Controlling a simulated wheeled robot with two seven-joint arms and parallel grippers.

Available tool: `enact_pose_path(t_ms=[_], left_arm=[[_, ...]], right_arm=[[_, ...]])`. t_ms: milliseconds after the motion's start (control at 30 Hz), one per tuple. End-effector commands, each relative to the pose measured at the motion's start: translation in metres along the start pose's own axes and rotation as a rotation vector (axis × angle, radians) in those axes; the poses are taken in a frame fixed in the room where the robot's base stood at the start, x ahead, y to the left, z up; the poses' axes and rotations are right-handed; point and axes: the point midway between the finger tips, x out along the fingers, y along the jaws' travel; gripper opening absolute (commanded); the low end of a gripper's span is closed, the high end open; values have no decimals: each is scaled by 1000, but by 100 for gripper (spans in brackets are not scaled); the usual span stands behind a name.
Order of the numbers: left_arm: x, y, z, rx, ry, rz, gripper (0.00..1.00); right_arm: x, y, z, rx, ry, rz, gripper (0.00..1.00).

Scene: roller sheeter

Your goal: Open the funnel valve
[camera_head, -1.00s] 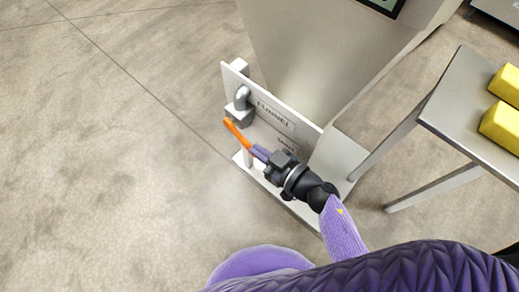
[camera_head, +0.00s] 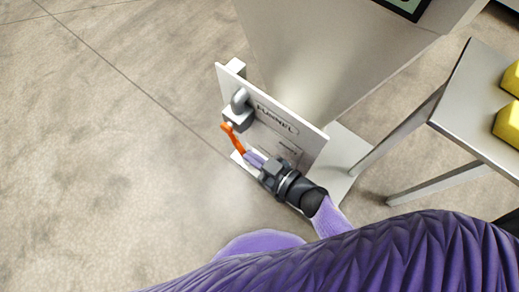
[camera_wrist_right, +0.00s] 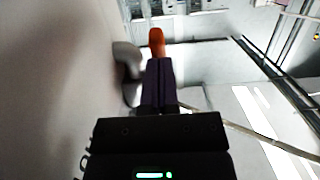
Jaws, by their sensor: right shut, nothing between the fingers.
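The funnel panel (camera_head: 284,124) is an upright light plate labelled "FUNNEL" on the side of the grey machine. A grey valve body (camera_head: 238,110) is mounted near its left end. An orange valve handle (camera_head: 232,138) extends from just below the valve body down toward my right gripper (camera_head: 252,158). The right gripper is shut with nothing between its fingers, its tips at the lower end of the handle. In the right wrist view the orange handle (camera_wrist_right: 157,42) shows just past the closed fingers (camera_wrist_right: 158,82); whether they touch cannot be told. My left gripper is out of view.
The large grey machine (camera_head: 320,50) stands behind the panel. A metal table (camera_head: 468,105) with yellow blocks (camera_head: 508,122) stands at the right. The floor (camera_head: 110,160) to the left is clear.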

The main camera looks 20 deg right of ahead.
Motion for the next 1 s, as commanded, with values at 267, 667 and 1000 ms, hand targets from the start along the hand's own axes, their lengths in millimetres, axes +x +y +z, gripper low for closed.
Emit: enact_pose_path(t_ms=[267,667,1000], left_arm=[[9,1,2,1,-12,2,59],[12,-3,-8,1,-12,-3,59],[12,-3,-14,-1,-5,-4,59]], right_arm=[[19,0,14,-1,-2,-1,0],[37,0,19,-1,0,-1,0],[41,0,19,0,0,-1,0]])
